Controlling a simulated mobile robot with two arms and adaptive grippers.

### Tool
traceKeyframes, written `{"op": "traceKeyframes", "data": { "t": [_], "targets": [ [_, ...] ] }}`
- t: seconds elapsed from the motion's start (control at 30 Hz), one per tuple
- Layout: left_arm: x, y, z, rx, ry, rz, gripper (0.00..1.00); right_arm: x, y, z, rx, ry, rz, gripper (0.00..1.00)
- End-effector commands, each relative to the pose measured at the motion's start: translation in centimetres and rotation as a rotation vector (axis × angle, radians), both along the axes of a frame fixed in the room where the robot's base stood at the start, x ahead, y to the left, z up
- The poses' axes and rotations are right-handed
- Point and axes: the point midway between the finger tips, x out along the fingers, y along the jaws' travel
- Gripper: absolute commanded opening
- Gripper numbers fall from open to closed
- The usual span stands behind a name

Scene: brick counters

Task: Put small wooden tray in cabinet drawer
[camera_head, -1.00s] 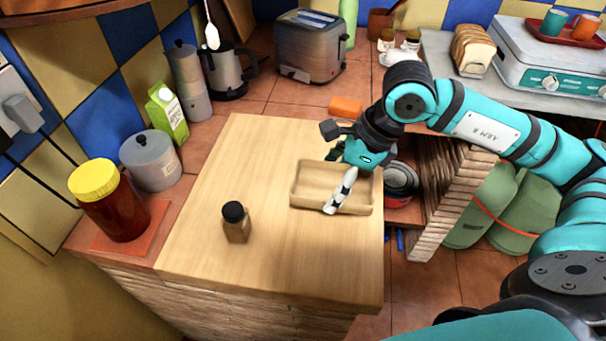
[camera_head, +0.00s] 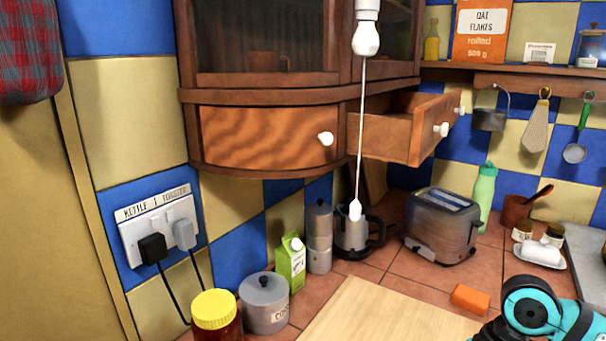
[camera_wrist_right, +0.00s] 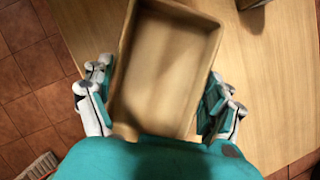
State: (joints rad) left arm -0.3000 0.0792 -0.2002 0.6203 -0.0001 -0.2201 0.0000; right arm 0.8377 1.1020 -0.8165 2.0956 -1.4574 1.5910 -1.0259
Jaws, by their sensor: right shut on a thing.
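The small wooden tray (camera_wrist_right: 168,50) is light brown, rectangular and empty inside in the right wrist view. The fingers of my right gripper (camera_wrist_right: 157,82) are shut on it, one on each side. The tray is out of sight in the head view, where only part of my right arm shows at the bottom right. The dark wooden wall cabinet (camera_head: 290,94) has an open drawer (camera_head: 392,134) with white knobs, pulled out on the right. The drawer's inside is mostly hidden. A shut drawer (camera_head: 268,136) is to its left. My left gripper is in neither view.
A cord with a white pull (camera_head: 355,210) hangs in front of the cabinet. The wooden board (camera_head: 375,318) looks clear where visible.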

Motion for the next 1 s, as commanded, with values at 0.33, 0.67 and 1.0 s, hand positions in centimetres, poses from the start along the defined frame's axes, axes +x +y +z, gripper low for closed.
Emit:
{"op": "traceKeyframes", "data": {
  "t": [0.33, 0.67, 1.0],
  "targets": [
    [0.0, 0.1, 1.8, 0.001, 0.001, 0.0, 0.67, -0.5, 2.7, 0.2, -0.001, -0.002, 0.925, 0.5],
    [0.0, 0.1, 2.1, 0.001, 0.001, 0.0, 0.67, -0.6, 3.1, 0.5, -0.003, -0.006, 1.229, 0.5],
    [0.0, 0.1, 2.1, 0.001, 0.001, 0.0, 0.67, -0.6, 3.1, 0.4, -0.002, -0.005, 1.227, 0.5]
  ]
}}
